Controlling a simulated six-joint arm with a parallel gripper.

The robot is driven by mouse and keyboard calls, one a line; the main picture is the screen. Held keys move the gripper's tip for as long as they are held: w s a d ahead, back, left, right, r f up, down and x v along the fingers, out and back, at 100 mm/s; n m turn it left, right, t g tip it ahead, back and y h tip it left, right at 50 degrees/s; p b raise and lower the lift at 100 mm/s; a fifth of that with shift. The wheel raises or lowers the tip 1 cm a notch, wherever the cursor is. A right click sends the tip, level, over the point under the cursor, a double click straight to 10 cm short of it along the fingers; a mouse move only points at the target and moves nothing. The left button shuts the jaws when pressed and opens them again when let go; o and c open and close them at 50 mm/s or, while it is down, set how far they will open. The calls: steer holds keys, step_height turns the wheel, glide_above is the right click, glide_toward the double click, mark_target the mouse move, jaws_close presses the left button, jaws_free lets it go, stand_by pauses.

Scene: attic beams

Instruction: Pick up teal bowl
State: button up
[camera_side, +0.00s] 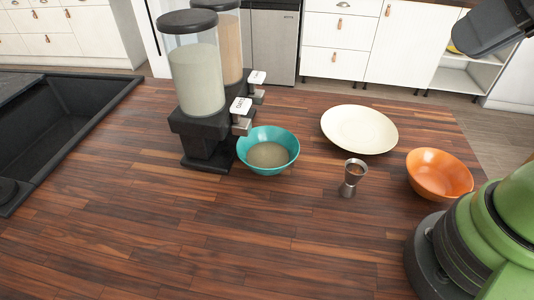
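A teal bowl (283,142) stands upright on the wooden counter, just right of the dispensers' base. It holds something tan and grainy-looking. Its near rim and outer side show clearly, and nothing covers it. The fingertips of my gripper do not show. A dark part of my arm reaches in at the top right corner, well away from the bowl, and my green arm base stands at the lower right. Nothing of my arm is near the bowl.
Twin clear dispensers (198,80) stand close behind and left of the bowl, with spouts near its rim. A metal jigger (352,178), a cream plate (358,129) and an orange bowl (440,174) lie to the right. A dark sink (60,125) is at left. The front counter is clear.

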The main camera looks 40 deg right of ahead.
steer(key=o, duration=0.5)
steer(key=shift+w, duration=0.1)
steer(key=n+g+h, duration=0.3)
steer(key=n+h, duration=0.3)
steer(key=n, duration=0.7)
glide_above(262, 168)
steer(key=s+a, duration=0.2)
steer(key=a, duration=0.1)
step_height(262, 168, down, 20)
steer(key=x, duration=0.4)
steer(key=shift+s+f, duration=0.1)
steer(key=shift+s, duration=0.15)
steer(key=shift+s+x, duration=0.1)
steer(key=shift+x, duration=1.45)
steer(key=shift+s+x, duration=0.15)
steer(key=shift+x, duration=1.4)
